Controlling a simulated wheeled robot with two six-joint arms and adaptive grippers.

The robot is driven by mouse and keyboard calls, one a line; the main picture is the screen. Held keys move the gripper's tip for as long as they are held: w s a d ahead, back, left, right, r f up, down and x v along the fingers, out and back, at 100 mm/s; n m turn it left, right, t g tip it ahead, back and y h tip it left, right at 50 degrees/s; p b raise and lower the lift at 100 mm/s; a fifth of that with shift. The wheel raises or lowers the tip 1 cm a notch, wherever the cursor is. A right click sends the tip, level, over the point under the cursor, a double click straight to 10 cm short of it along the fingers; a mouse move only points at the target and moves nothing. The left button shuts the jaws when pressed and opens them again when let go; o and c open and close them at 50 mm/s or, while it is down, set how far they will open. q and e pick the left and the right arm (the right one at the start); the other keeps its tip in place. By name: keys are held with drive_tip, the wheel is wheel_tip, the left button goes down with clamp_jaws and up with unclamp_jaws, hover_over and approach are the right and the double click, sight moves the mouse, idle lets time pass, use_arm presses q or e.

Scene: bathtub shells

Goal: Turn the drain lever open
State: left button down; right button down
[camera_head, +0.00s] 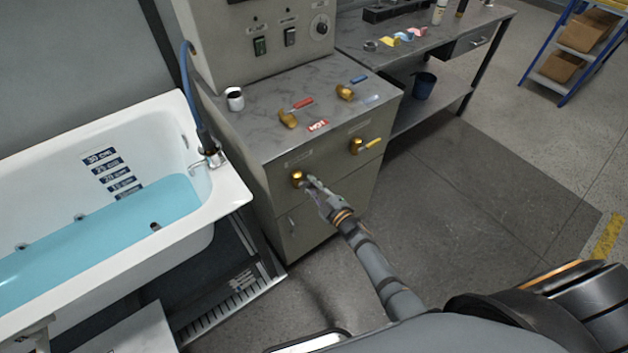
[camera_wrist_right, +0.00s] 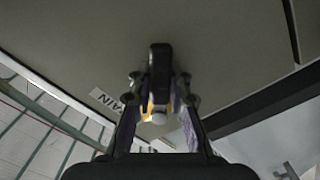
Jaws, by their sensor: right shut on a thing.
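The brass drain valve (camera_head: 298,179) sits on the front of the grey metal cabinet (camera_head: 290,225), right of the bathtub. My right gripper (camera_head: 313,185) is at this valve, its fingers covering the lever from the head view. In the right wrist view my right gripper (camera_wrist_right: 158,108) is shut on a dark lever (camera_wrist_right: 160,65), which stands up between the two fingers. A yellowish part shows behind the fingers. A label ending in "AIN" (camera_wrist_right: 107,98) is beside it on the panel. My left gripper is not in view.
A second brass valve with a yellow lever (camera_head: 369,143) is right of the drain valve. The white bathtub (camera_head: 228,196) holds blue water.

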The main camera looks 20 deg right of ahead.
drive_tip(key=shift+s+a+f+m+p, duration=0.3)
drive_tip(key=shift+a+m+p, duration=0.25)
drive_tip(key=shift+m, duration=1.05)
drive_tip(key=shift+s+a+f+m+p, duration=0.15)
drive_tip(key=shift+a+f+m+p, duration=0.35)
drive_tip(key=shift+m, duration=1.1)
drive_tip(key=shift+s+a+f+m+p, duration=0.1)
drive_tip(key=shift+s+a+m+p, duration=0.2)
drive_tip(key=shift+a+m, duration=0.85)
drive_tip(key=shift+d+m, duration=0.4)
drive_tip(key=shift+m, duration=0.15)
drive_tip(key=c, duration=1.2)
unclamp_jaws()
drive_tip(key=v, duration=1.2)
drive_tip(key=shift+r, duration=0.1)
